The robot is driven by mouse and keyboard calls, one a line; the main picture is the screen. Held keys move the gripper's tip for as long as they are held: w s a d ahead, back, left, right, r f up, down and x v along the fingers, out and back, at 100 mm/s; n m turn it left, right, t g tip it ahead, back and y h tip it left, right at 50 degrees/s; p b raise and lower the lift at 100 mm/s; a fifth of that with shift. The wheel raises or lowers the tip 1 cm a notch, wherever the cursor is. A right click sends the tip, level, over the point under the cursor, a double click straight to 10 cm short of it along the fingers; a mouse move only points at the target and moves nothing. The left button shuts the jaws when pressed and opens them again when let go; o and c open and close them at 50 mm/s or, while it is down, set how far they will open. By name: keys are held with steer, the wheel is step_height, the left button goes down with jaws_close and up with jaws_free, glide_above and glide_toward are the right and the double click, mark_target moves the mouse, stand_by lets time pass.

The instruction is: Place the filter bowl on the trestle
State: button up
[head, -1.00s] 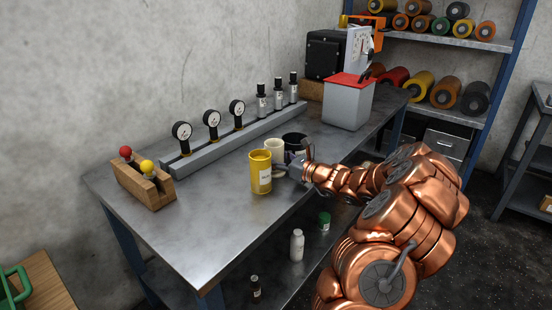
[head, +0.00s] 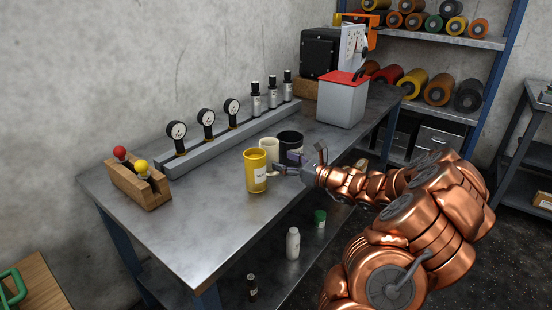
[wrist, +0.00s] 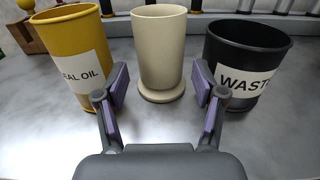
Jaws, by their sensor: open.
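A cream cup-shaped vessel (head: 268,150) with a round foot, which I take for the filter bowl, stands upright on the metal bench (head: 215,215). It also shows in the middle of the wrist view (wrist: 159,50). A yellow cup (head: 255,171) labelled "SEAL OIL" stands on its left and a black cup (wrist: 246,62) labelled "WASTE" on its right. My gripper (wrist: 160,88) is open and empty in front of the cream vessel, its fingers spread on either side of the view's middle. In the head view, my gripper (head: 288,163) is beside the cups. I cannot tell which thing is the trestle.
A gauge rail (head: 235,130) runs along the bench's back. A wooden block (head: 140,185) with red and yellow knobs stands at left, a grey red-lidded bin (head: 342,100) at the far end. A wooden-topped surface (head: 42,285) with a green handle shows at lower left. Bottles stand below.

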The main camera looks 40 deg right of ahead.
steer(key=shift+v, duration=3.1)
